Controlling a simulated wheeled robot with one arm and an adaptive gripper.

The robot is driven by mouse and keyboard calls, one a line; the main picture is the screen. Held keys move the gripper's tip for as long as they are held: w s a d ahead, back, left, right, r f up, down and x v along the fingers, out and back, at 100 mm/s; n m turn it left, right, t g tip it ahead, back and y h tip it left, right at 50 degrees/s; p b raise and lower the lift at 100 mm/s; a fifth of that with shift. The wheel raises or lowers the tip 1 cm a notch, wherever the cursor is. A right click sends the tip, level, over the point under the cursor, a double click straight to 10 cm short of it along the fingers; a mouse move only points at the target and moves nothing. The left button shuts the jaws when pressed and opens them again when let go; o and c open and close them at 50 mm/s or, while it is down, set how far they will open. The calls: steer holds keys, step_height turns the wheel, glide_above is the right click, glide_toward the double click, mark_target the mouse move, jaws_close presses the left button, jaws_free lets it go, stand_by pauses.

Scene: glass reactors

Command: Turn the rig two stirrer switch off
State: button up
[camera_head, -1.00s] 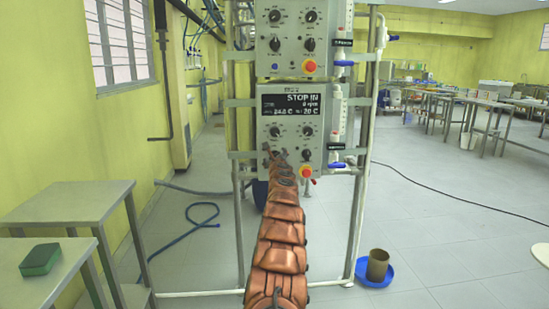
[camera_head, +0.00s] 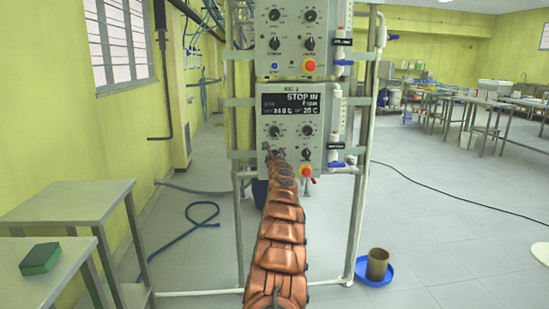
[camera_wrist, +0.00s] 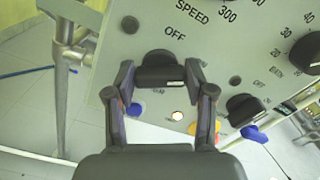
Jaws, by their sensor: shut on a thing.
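The rig two control box (camera_head: 265,135) is the lower grey box on the frame, with a dark display (camera_head: 290,104) reading "STOP IN". The stirrer switch, a black knob (camera_wrist: 165,75), shows in the wrist view between "OFF" above and a small label below. A white mark is on its lower right part; I cannot tell its exact setting. My gripper (camera_wrist: 161,77) is shut on this knob, one finger on each side. In the head view my gripper (camera_head: 274,153) is at the box's lower left, and my arm hides the knob. A lamp (camera_wrist: 177,115) glows below right of the knob.
A second black knob (camera_wrist: 243,108) and a blue handle (camera_wrist: 254,134) are to the right. A red emergency button (camera_head: 305,170) is near my gripper. Another control box (camera_head: 285,40) is above. A table with a green block (camera_head: 40,259) stands at left.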

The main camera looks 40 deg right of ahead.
steer(key=shift+a+n, duration=0.1)
steer(key=shift+n, duration=0.3)
steer(key=n+b, duration=0.2)
steer(key=n, duration=0.9)
steer(key=shift+w+a, duration=0.1)
steer(key=shift+w, duration=0.05)
steer(key=shift+b, duration=0.3)
steer(key=o, duration=1.2)
steer(key=shift+f, duration=0.15)
steer(key=shift+c, duration=0.2)
steer(key=shift+a, duration=0.1)
